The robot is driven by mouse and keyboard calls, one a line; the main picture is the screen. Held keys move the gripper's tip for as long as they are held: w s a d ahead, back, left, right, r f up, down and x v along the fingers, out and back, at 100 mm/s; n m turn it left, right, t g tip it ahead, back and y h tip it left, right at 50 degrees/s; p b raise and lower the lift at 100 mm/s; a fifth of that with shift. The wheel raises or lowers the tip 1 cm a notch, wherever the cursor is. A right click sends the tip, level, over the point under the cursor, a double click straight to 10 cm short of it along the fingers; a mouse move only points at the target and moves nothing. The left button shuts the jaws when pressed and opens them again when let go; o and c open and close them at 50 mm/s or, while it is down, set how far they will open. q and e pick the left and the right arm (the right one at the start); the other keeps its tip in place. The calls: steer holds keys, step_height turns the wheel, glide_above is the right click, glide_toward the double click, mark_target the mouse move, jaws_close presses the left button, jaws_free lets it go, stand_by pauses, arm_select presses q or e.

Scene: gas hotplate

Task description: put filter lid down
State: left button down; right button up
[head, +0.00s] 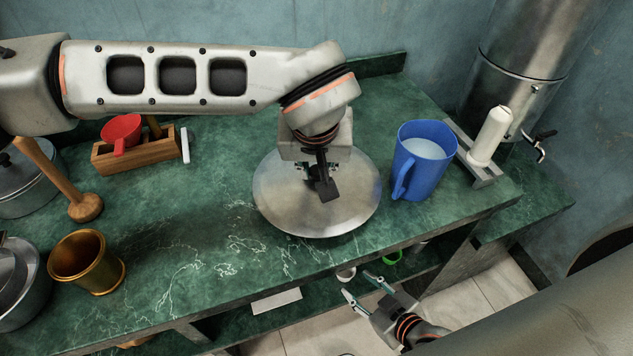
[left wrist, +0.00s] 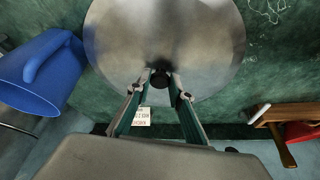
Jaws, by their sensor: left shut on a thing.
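The filter lid (head: 280,205) is a wide round metal disc, over the middle of the green counter in the head view. In the left wrist view the lid (left wrist: 205,45) fills the top, with its black knob (left wrist: 160,78) between the fingertips. My left gripper (head: 322,178) comes from above and is shut on the knob; it also shows in the left wrist view (left wrist: 160,88). I cannot tell whether the lid touches the counter. My right gripper (head: 366,288) is empty and open, low in front of the counter.
A blue pitcher (head: 423,165) stands close to the lid's right. A tall metal cylinder with a tap (head: 515,75) and a white bottle-like piece (head: 491,137) are farther right. A wooden box (head: 135,154), brass mortar (head: 88,262) and pots stand left. The counter (head: 185,225) is clear left of the lid.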

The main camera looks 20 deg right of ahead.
arm_select(q)
step_height(320, 180, down, 4)
steer(key=shift+f, duration=0.15)
stand_by(0.3)
steer(key=c, duration=1.8)
jaws_free()
steer(key=shift+f, duration=0.1)
steer(key=v, duration=1.1)
steer(key=shift+p, duration=0.35)
steer(key=shift+s+r, duration=0.25)
steer(key=shift+r, duration=0.35)
steer(key=shift+s+f, duration=0.1)
